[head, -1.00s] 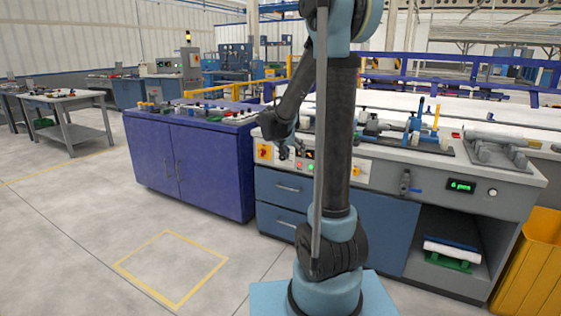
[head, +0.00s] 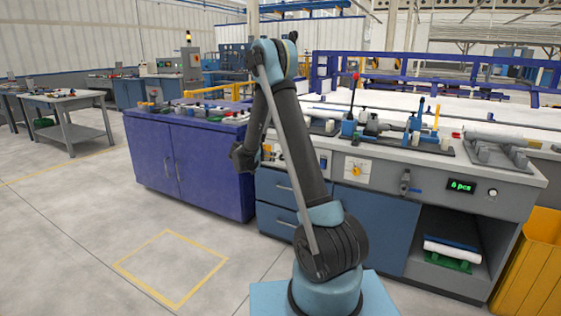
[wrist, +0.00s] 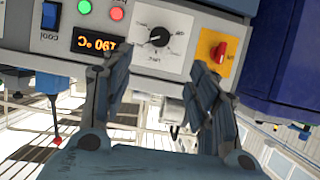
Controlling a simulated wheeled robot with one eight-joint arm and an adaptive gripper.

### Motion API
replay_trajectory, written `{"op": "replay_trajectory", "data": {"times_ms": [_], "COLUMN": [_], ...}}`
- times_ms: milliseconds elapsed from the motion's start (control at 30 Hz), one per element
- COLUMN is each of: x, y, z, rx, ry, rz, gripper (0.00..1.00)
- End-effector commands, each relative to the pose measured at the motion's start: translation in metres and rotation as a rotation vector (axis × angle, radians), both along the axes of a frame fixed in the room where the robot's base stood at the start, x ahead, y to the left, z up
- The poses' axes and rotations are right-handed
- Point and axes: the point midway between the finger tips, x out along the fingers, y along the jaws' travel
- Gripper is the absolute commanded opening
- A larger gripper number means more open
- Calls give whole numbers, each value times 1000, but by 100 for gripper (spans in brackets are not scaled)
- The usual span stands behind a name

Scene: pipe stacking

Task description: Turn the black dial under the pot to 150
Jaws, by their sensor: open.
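The black dial (wrist: 159,37) sits on a white plate with scale marks, on the grey front panel in the wrist view, which is seen upside down. Its pointer is too small to read surely. The orange display (wrist: 99,44) beside it seems to read 190 °C, inverted. My gripper (wrist: 160,70) is open and empty, its two fingers pointing at the panel on either side of the dial plate's lower picture edge. I cannot tell the gap to the dial. In the head view my arm hides the dial and the gripper's fingers. I cannot make out a pot.
A red knob on a yellow plate (wrist: 218,50) is close to the right finger. Green (wrist: 84,7) and red (wrist: 117,13) buttons sit beside the display. A blue cabinet (head: 190,168) adjoins the bench front (head: 375,212). Open floor lies left.

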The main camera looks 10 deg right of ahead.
Motion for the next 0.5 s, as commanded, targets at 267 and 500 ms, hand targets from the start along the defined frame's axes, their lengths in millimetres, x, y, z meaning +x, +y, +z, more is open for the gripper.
{"op": "replay_trajectory", "data": {"times_ms": [267,500], "x": [21,53], "y": [-15,-38], "z": [-12,-27], "rx": [0,0], "ry": [-4,-4], "rz": [-3,-3], "gripper": [54,54]}}
